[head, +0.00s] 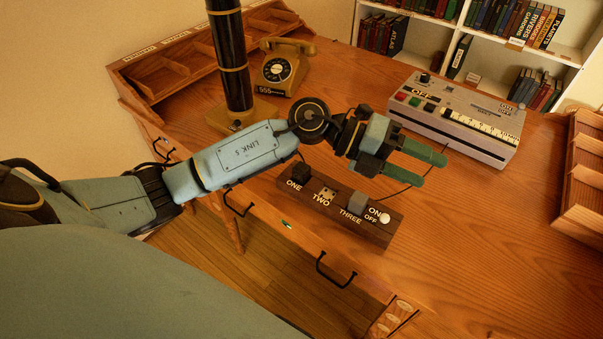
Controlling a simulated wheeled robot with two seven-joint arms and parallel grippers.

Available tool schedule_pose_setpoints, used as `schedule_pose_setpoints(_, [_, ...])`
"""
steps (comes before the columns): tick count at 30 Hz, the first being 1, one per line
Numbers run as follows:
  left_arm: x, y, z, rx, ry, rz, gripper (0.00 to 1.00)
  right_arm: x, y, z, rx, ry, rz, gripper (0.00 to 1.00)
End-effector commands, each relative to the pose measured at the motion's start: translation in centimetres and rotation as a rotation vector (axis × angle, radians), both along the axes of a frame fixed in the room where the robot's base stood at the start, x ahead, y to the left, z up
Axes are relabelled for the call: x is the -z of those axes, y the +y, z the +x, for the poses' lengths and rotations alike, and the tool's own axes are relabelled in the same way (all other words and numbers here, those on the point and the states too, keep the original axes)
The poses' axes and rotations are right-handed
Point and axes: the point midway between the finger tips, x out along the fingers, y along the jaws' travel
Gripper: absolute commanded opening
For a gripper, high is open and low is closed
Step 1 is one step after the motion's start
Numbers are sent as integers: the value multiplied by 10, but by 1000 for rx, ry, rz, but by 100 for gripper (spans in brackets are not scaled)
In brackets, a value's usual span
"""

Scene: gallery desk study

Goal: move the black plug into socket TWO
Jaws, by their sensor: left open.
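A wooden power strip (377,235) lies near the desk's front edge, with sockets labelled ONE, TWO and THREE. The black plug (301,172) sits in socket ONE. Socket TWO (326,194) shows a bare light face with nothing in it. A grey plug (357,202) sits in socket THREE. My left gripper (430,168) is open and empty, its green fingers pointing right. In the picture it lies above and to the right of the strip; its exact height is hard to tell. My right gripper is out of view.
An ON/OFF switch with a white knob (385,218) is at the strip's right end. A thin dark cord (400,193) passes near my gripper. A grey machine marked OFF (462,115), a telephone (284,68) and a black column (230,60) stand behind.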

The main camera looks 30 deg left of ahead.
Motion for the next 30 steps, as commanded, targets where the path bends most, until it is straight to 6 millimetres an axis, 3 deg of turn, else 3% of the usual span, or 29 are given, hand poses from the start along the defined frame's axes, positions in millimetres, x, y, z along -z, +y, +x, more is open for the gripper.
schedule_pose_setpoints(2, [23, 23, 5, 77, -20, 249, 58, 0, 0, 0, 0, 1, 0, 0])
schedule_pose_setpoints(6, [55, 92, 18, 136, 21, 692, 58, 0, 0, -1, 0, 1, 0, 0])
schedule_pose_setpoints(12, [54, 197, 31, 85, 158, 1157, 58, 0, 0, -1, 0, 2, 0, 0])
schedule_pose_setpoints(15, [47, 228, 32, 51, 213, 1281, 58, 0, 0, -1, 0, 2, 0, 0])
schedule_pose_setpoints(20, [51, 248, 31, 30, 257, 1355, 58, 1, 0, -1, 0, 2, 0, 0])
schedule_pose_setpoints(30, [112, 247, 30, 32, 258, 1353, 58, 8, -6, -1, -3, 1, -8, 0])
